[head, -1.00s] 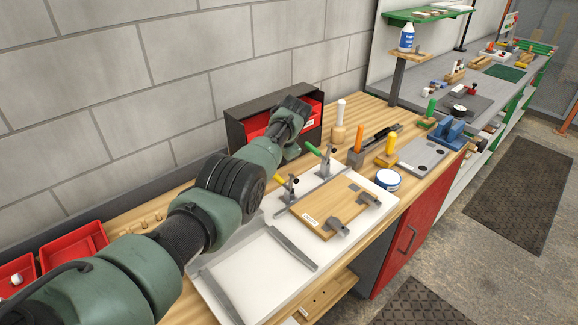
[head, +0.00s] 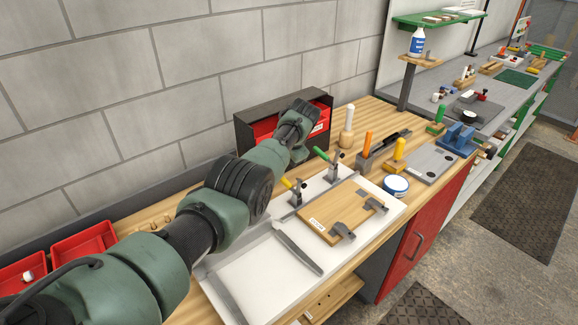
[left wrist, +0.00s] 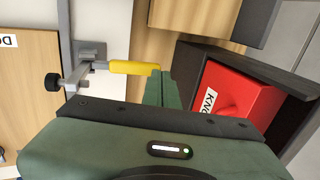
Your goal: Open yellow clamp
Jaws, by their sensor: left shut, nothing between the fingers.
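The yellow clamp (head: 293,190) stands at the left back edge of the wooden board (head: 325,220) on the white tray (head: 245,277). Its yellow handle points away from the board, up and left in the head view. In the left wrist view the yellow handle (left wrist: 130,68) lies crosswise, its free end beside my fingertips. My left gripper (left wrist: 164,76) is shut and empty; I cannot tell whether it touches the handle. In the head view its fingers are hidden behind my wrist. My right gripper is not in view.
A green-handled clamp (head: 328,160) stands right of the yellow one. A black box with a red bin (left wrist: 242,98) is close to my left gripper. Grey clamp pieces (head: 343,230) sit on the board's front edge. A round blue-and-white tin (head: 396,187) stands to the right.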

